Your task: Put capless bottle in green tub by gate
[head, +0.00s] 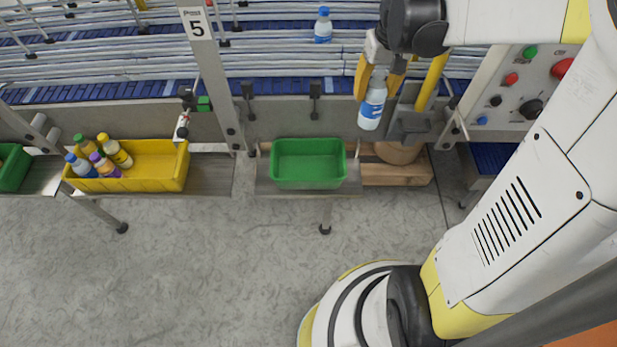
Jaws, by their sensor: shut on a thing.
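My gripper (380,82) is shut on a white bottle with a blue label (373,103). It holds the bottle slightly tilted, to the right of and above the green tub in the picture. The bottle's top is hidden between the yellow fingers, so I cannot tell whether it has a cap. The green tub (309,184) stands on a metal shelf in front of the conveyor and looks empty. Another green tub (14,168) is partly in view at the far left edge. Which tub is by the gate is not clear from this view.
A yellow bin (160,184) with several capped bottles stands left of the green tub. Another bottle (323,27) with a blue cap is on the blue conveyor behind the rails. A control panel (530,85) is at the right. The floor in front is clear.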

